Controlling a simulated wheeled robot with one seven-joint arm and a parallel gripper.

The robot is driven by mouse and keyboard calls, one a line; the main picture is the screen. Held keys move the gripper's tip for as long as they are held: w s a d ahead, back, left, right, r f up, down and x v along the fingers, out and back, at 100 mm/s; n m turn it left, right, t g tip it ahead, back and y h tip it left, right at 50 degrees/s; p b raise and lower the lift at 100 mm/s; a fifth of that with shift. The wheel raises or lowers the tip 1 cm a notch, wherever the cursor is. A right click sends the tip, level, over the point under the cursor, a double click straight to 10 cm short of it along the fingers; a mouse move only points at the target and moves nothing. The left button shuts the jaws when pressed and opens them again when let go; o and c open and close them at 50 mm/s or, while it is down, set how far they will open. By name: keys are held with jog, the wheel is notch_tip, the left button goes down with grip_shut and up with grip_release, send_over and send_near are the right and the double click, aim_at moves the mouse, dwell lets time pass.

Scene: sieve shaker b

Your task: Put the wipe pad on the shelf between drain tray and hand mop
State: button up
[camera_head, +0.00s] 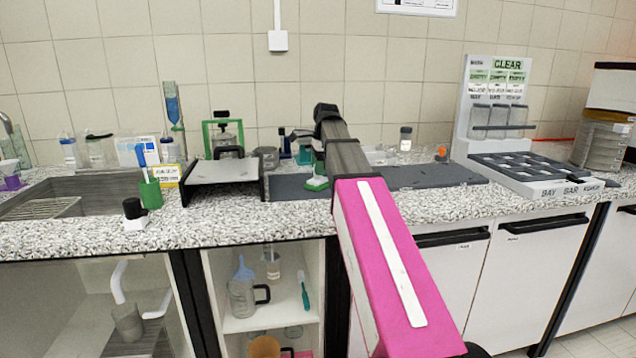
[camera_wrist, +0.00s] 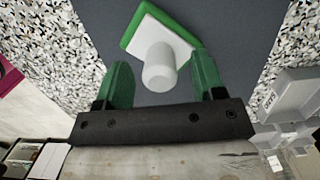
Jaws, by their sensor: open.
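The likely wipe pad (camera_head: 317,184) is a green slab with a white top and a white knob, lying on the dark grey mat on the counter. It also shows in the wrist view (camera_wrist: 135,42). My gripper (camera_head: 318,169) is over it, open, its green fingers on either side of the knob in the wrist view (camera_wrist: 160,68); contact cannot be told. An open shelf (camera_head: 262,322) is below the counter, holding a clear jug (camera_head: 242,298) with a blue funnel and a teal-handled tool (camera_head: 304,291), possibly the hand mop. I cannot make out which thing is the drain tray.
A light plate on a black-sided stand (camera_head: 222,171) is left of the mat (camera_head: 292,187). A sink (camera_head: 70,193) and a green cup (camera_head: 151,194) are further left. A gridded rack (camera_head: 528,172) stands right. Closed white cabinet doors (camera_head: 540,270) are below it.

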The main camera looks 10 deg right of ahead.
jog(key=shift+a+f, duration=0.2)
jog(key=shift+f, duration=0.95)
jog(key=shift+c, duration=0.3)
jog(key=c, duration=1)
jog(key=shift+r, duration=0.1)
